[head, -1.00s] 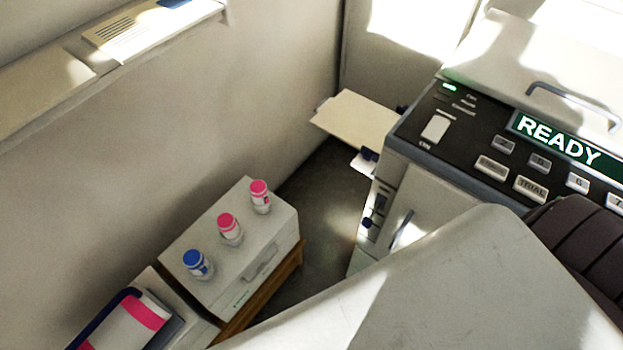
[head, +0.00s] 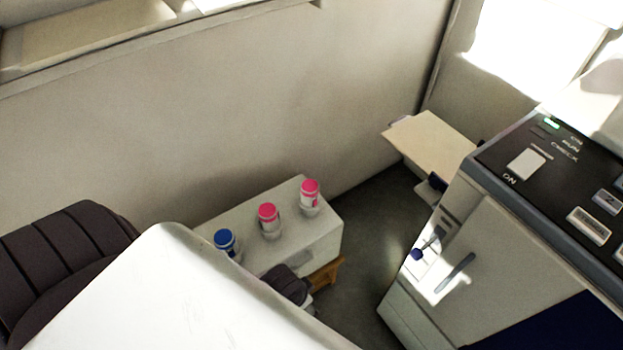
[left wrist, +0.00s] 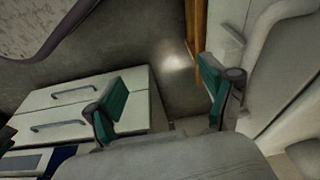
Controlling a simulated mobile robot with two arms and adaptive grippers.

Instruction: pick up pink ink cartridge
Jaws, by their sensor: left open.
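Two ink cartridges with pink caps stand upright on the top of a white drawer cabinet (head: 316,244) in the head view. One pink cartridge (head: 309,197) is near the cabinet's far right end, and the other pink cartridge (head: 268,221) is in the middle. A blue-capped cartridge (head: 226,243) stands to their left, partly hidden by my white arm link. In the left wrist view my left gripper (left wrist: 163,97) is open, with its green-padded fingers apart and nothing between them. No cartridge shows in that view. My right gripper is not in view.
A copier-like machine (head: 488,232) with a button panel stands at the right, its paper tray (head: 432,142) sticking out toward the wall. Dark floor (head: 372,237) lies between machine and cabinet. The left wrist view shows white drawers (left wrist: 62,108) beside the gripper.

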